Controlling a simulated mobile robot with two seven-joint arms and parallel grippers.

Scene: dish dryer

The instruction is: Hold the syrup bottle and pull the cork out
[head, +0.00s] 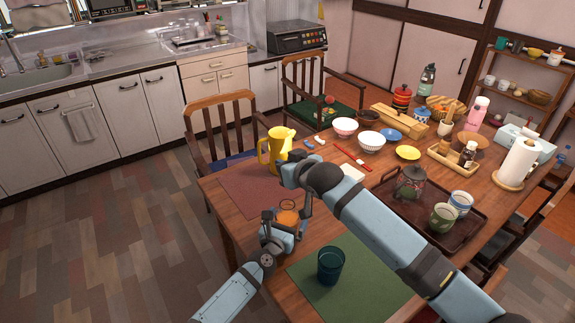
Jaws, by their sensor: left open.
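A small dark bottle (467,153) with a pale top stands on a light wooden tray (439,158) at the right of the table; it may be the syrup bottle, but it is too small to make out a cork. My left gripper (287,222) is open over the near left part of the table, well away from that bottle. An orange glass (288,212) shows at its fingers; I cannot tell whether they touch. My right arm reaches across the table, its wrist just behind my left gripper. Its fingers cannot be made out.
A yellow pitcher (276,150) stands beyond my right wrist. A blue glass (331,265) stands on the green mat (370,290). A dark tray (462,232) holds a glass pot (410,184) and cups. Bowls and a paper roll (517,164) crowd the far side.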

